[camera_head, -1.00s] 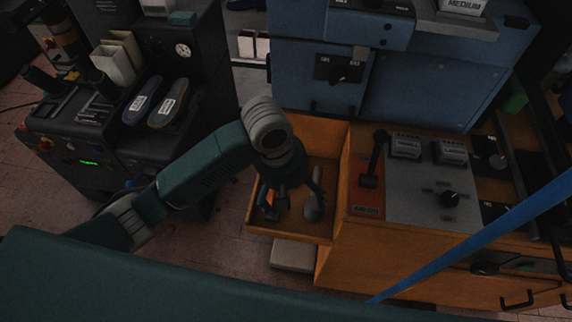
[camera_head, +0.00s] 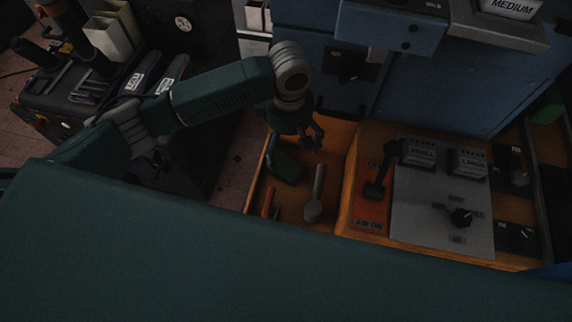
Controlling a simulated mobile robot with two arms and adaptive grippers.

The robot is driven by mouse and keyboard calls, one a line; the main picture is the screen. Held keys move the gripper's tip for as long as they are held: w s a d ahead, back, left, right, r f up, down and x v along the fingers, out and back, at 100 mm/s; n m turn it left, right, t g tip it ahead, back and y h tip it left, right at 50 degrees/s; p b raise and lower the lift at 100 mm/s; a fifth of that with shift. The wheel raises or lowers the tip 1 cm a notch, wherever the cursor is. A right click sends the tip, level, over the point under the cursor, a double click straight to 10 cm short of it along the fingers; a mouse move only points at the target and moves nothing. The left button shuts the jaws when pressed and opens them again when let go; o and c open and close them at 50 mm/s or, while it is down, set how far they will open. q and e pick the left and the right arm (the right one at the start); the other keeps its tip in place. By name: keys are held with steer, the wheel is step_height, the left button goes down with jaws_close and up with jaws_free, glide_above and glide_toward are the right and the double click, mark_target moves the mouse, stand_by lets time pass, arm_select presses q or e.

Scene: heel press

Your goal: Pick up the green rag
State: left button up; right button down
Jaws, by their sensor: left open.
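A dark green folded piece, which looks like the green rag (camera_head: 287,167), lies in the open wooden drawer (camera_head: 258,172) in the head view. My left gripper (camera_head: 296,145) is over the back of the drawer, pointing down, with its fingers apart and nothing seen between them. The rag is just below and in front of the fingers, near the left finger. I cannot tell whether they touch. My right gripper is not in view.
A grey spoon-shaped tool (camera_head: 316,195) lies right of the rag, and an orange-handled item (camera_head: 267,203) lies in front. The orange control panel with a black lever (camera_head: 382,170) borders the drawer's right. The blue machine (camera_head: 440,85) stands behind. Another green item (camera_head: 549,110) shows far right.

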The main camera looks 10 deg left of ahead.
mark_target(288, 162)
arm_select(q)
steer(key=shift+f, duration=0.85)
steer(key=shift+w+f, duration=0.15)
steer(key=shift+f, duration=0.25)
step_height(288, 162, down, 2)
steer(key=shift+f, duration=0.1)
step_height(288, 162, down, 4)
steer(key=shift+r, duration=0.1)
steer(key=shift+f, duration=0.25)
steer(key=shift+c, duration=0.6)
steer(key=c, duration=1.1)
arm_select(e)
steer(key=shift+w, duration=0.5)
arm_select(q)
steer(key=shift+c, duration=0.2)
steer(key=shift+r, duration=0.1)
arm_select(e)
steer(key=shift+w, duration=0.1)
